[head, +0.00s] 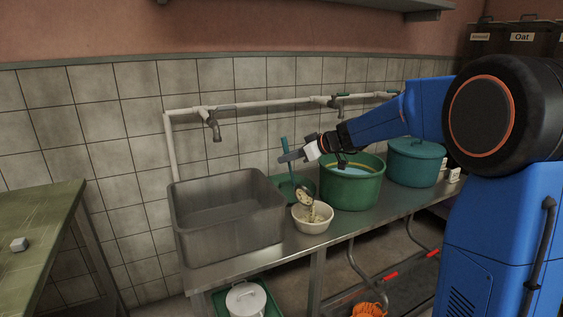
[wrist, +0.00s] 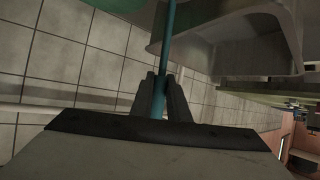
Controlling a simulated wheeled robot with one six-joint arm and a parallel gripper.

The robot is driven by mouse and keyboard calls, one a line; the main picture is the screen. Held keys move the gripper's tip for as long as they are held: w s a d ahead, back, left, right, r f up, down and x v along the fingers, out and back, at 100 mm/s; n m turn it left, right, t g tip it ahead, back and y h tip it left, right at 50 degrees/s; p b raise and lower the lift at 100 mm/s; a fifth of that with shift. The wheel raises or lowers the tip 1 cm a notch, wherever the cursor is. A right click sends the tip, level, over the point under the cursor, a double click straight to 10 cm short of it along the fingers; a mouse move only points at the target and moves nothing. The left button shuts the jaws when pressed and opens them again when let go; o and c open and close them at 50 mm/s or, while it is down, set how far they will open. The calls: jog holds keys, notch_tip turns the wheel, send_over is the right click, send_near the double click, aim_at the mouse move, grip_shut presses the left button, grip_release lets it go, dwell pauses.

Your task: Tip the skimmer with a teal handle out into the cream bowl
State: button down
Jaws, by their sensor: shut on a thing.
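My gripper (head: 293,156) is shut on the teal handle (head: 285,146) of the skimmer. The handle runs up and down between the fingers, and it also shows between the fingers (wrist: 160,96) in the wrist view. The skimmer's head (head: 305,197) is tilted steeply over the cream bowl (head: 312,226). Pale, speckled food shows on the head and in the bowl. I cannot tell whether the head touches the bowl. The skimmer's head is not seen in the wrist view.
A grey sink basin (head: 228,238) stands left of the bowl. A green tub (head: 352,192) with liquid and a lidded teal pot (head: 415,165) stand to the right. A green container (head: 283,190) is behind the bowl. Taps and a pipe (head: 270,104) run along the wall.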

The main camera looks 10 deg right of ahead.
jog(key=s+d+m+t+y, duration=0.1)
jog(key=s+d+t+y, duration=0.3)
jog(key=d, duration=0.5)
jog(key=s+d+f+m+t+y, duration=0.1)
jog(key=s+d+m+t+y, duration=0.1)
jog(key=s+d+t+y, duration=0.3)
jog(key=shift+s+d+f+t, duration=0.25)
jog(key=shift+s+d, duration=0.55)
jog(key=shift+d, duration=1.5)
jog(key=shift+r, duration=0.25)
notch_tip(320, 180, up, 3)
jog(key=shift+f+y, duration=0.15)
jog(key=shift+y, duration=0.15)
